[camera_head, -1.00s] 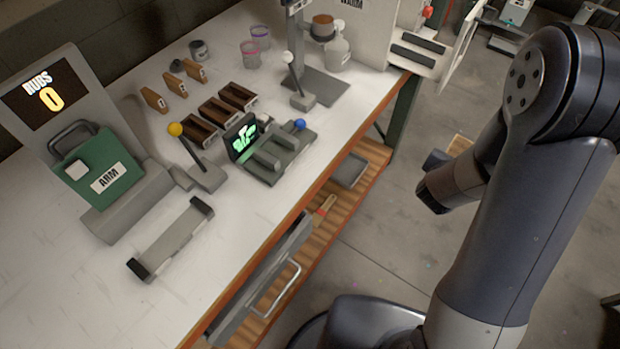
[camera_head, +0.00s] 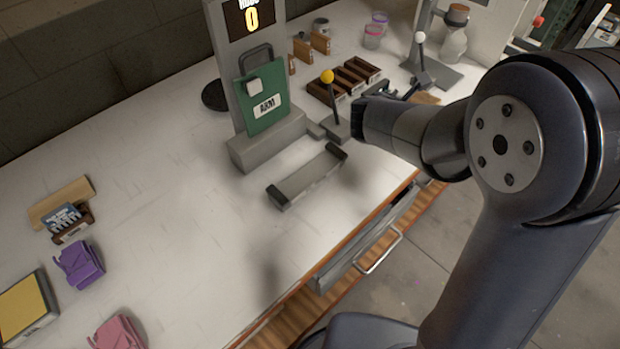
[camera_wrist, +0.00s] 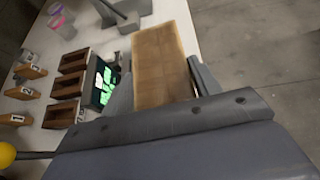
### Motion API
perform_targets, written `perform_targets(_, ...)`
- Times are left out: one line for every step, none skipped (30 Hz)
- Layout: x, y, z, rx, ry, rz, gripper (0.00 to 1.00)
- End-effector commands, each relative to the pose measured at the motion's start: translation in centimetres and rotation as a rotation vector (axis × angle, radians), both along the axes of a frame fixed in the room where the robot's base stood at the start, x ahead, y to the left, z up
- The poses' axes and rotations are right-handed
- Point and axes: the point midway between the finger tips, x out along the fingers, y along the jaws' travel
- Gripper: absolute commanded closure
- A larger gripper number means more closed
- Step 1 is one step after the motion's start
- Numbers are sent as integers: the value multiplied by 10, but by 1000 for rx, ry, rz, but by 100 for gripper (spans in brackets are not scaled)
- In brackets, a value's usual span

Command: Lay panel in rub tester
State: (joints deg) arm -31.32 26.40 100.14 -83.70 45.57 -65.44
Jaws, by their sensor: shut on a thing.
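A tan rectangular panel (camera_wrist: 160,62) is between the fingers of my gripper (camera_wrist: 163,88) in the wrist view, its far end sticking out forward. In the head view my gripper (camera_head: 392,92) is mostly hidden behind my arm, above the bench to the right of the rub tester. A bit of the tan panel (camera_head: 428,98) shows beyond it. The rub tester (camera_head: 262,148) is a grey machine with a green plate marked ARM (camera_head: 266,104) and a counter reading 0 (camera_head: 252,18). Its shallow grey bed (camera_head: 310,178) with black end clamps lies in front, empty.
A yellow-knobbed lever (camera_head: 329,90) stands upright beside the bed, near my arm. Dark brown trays (camera_head: 348,78) and a green-lit display device (camera_wrist: 103,82) are close by. Purple (camera_head: 80,264) and pink (camera_head: 117,332) items sit far left. The bench middle is clear.

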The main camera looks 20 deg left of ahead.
Motion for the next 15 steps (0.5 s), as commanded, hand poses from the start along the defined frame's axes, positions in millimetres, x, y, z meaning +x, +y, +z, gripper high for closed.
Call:
perform_targets(-6, 26, 3, 6, -8, -7, 66)
perform_targets(-12, 38, 6, 6, -6, -20, 66)
perform_targets(-20, 53, 10, 4, -5, -37, 66)
perform_targets(-27, 64, 12, 4, -4, -51, 66)
perform_targets(-35, 75, 14, 4, -3, -61, 66)
perform_targets(-46, 89, 16, 3, -1, -75, 66)
perform_targets(-55, 99, 17, 3, -1, -83, 66)
perform_targets(-64, 109, 18, 3, 0, -91, 66)
perform_targets(-77, 122, 19, 2, 0, -97, 66)
perform_targets(-87, 131, 19, 3, 1, -100, 66)
perform_targets(-97, 139, 19, 1, 1, -102, 66)
perform_targets(-110, 149, 18, 1, 2, -102, 66)
perform_targets(-119, 156, 18, 0, 2, -102, 66)
perform_targets(-128, 162, 18, 0, 1, -100, 66)
perform_targets(-138, 169, 18, 0, 1, -98, 66)
